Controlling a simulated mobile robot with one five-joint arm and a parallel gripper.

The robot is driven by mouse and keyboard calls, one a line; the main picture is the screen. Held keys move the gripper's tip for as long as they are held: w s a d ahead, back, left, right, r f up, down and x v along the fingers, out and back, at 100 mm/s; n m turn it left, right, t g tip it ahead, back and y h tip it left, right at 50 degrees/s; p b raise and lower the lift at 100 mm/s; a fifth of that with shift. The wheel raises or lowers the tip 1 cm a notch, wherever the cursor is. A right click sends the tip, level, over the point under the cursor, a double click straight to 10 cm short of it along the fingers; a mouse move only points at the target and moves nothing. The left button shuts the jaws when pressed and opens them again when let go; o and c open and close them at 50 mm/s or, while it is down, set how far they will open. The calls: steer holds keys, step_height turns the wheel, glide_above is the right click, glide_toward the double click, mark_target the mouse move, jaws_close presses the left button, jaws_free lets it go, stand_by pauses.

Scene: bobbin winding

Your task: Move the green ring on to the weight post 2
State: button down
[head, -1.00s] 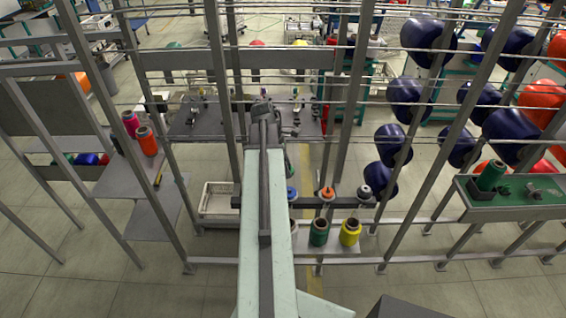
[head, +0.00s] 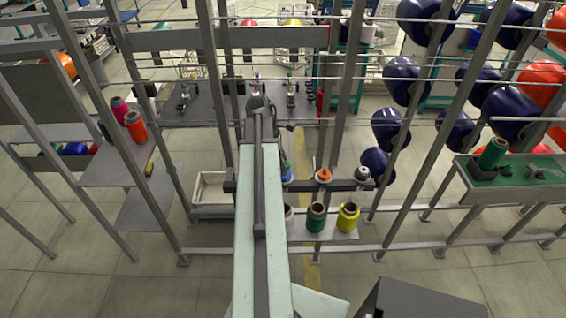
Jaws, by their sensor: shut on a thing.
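My gripper (head: 260,104) is the dark end of my pale arm, near the front edge of the grey table. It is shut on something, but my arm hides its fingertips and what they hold. I cannot make out the green ring or a numbered weight post. Small dark upright fittings (head: 291,93) stand on the grey table (head: 216,110), and more stand at its left (head: 183,98). They are too small to tell whether one is weight post 2.
Grey frame uprights (head: 347,110) and thin rails cross the view around my arm. A green-topped bench (head: 520,173) stands at right.

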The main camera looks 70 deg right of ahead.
steer(key=shift+f, duration=0.1)
steer(key=shift+f+b, duration=1.85)
steer(key=shift+b, duration=0.05)
steer(key=shift+r, duration=0.1)
steer(key=c, duration=0.8)
jaws_free()
steer(key=shift+r, duration=0.1)
steer(key=p+v, duration=0.7)
steer(key=shift+r+p, duration=0.25)
steer(key=shift+p, duration=0.05)
